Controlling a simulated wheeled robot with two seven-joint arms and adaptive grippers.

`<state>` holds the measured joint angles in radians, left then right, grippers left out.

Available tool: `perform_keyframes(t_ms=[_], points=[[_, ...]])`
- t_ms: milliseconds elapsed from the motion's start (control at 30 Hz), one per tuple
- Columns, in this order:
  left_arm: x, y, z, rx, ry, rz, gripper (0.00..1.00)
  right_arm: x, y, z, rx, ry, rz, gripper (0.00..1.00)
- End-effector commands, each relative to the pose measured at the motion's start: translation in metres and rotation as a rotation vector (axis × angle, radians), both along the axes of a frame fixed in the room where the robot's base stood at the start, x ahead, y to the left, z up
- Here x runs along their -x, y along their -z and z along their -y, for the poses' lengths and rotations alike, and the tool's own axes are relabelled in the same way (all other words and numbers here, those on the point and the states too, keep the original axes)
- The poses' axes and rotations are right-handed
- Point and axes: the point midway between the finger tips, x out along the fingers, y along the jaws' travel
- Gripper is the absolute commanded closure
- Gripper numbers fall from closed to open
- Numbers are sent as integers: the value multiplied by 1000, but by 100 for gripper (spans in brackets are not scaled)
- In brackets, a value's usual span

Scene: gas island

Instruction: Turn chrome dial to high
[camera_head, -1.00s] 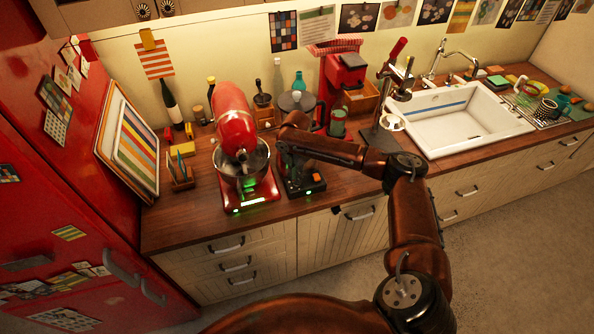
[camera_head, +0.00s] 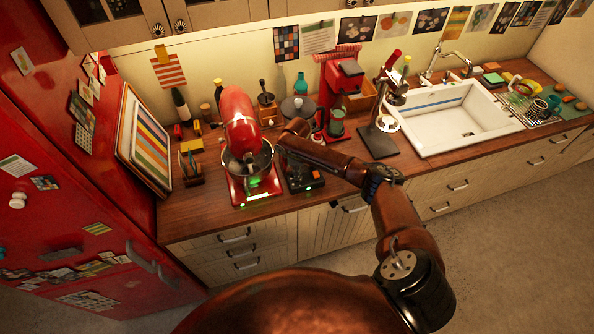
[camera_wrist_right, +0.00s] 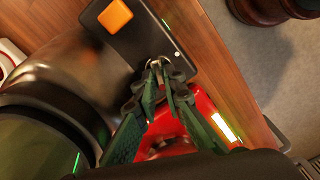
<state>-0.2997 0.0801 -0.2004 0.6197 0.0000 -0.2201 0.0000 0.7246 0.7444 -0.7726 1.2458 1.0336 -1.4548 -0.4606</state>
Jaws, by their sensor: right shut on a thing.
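The chrome dial (camera_wrist_right: 157,64) is a small shiny knob on a black appliance base (camera_wrist_right: 128,32) with an orange button. In the right wrist view, my right gripper's green fingertips (camera_wrist_right: 160,76) are closed around it, covering part of it. In the head view, the black base (camera_head: 306,182) stands just right of the red mixer (camera_head: 241,122). My right gripper (camera_head: 286,160) reaches down there, mostly hidden by its arm, and the dial cannot be made out. My left gripper is not in view.
A red coffee machine (camera_head: 336,92) and a lever press (camera_head: 381,143) stand to the right, before the white sink (camera_head: 455,135). Striped boards (camera_head: 147,142) lean by the red fridge (camera_head: 55,225). Bare counter (camera_head: 190,215) shows at the front left.

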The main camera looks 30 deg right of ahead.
Motion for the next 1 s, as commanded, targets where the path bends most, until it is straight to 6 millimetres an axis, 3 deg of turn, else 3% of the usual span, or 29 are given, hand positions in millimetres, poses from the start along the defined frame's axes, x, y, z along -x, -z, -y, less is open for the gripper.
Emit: perform_keyframes(t_ms=[233, 833, 867, 1000], points=[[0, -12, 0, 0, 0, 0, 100, 0, -1, 1, 2, 97, 0, 100], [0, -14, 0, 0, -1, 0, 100, -1, 0, 1, 1, 132, 1, 100], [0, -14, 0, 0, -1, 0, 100, -1, 0, 1, 1, 132, 1, 89], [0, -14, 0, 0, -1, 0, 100, -1, 0, 1, 1, 131, 1, 79]])
